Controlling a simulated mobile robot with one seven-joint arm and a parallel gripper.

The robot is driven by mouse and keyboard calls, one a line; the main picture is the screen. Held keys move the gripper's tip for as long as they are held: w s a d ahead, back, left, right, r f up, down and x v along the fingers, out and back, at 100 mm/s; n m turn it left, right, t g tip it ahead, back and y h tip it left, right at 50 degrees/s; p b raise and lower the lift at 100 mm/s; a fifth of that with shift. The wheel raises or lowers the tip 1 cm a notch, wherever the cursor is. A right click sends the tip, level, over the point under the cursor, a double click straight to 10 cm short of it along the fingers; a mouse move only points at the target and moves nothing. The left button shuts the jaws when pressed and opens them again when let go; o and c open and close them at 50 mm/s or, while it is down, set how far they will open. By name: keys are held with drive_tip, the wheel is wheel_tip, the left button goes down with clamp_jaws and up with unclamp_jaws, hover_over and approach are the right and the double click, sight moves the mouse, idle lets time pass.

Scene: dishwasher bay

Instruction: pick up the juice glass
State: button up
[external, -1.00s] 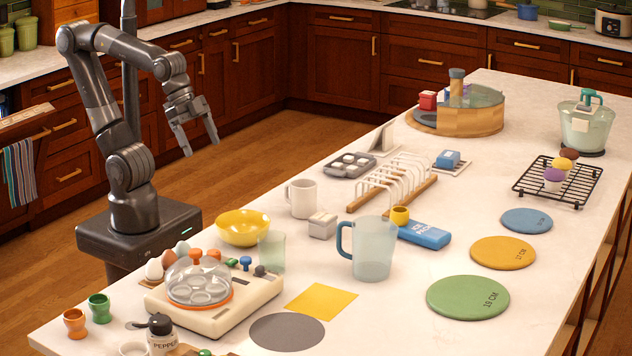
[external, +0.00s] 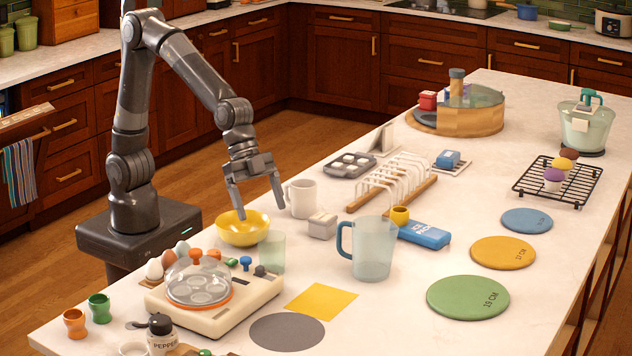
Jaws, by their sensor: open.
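The juice glass (external: 272,253) is a small, clear, greenish tumbler standing upright on the white counter. It stands between the yellow bowl (external: 241,230) and the blue-handled pitcher (external: 372,248), just behind the egg cooker (external: 212,300). My gripper (external: 262,214) is open and empty, fingers pointing down. It is above and behind the glass, over the right side of the yellow bowl and left of the white mug (external: 302,198). Nothing hides the glass much; its lower left edge is close to the cooker's knobs.
A small grey-white box (external: 322,225) and the mug stand close behind the glass to the right. A white toast rack (external: 398,180) is farther back. A yellow square mat (external: 321,301) and a grey disc (external: 287,332) lie flat in front. The counter's right side holds flat round mats.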

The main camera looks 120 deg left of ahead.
sight(279, 263)
drive_tip(key=x, duration=1)
drive_tip(key=shift+w+d+f, duration=0.2)
drive_tip(key=shift+w+d, duration=0.05)
drive_tip(key=shift+w, duration=0.05)
drive_tip(key=shift+c, duration=0.4)
drive_tip(key=c, duration=1.1)
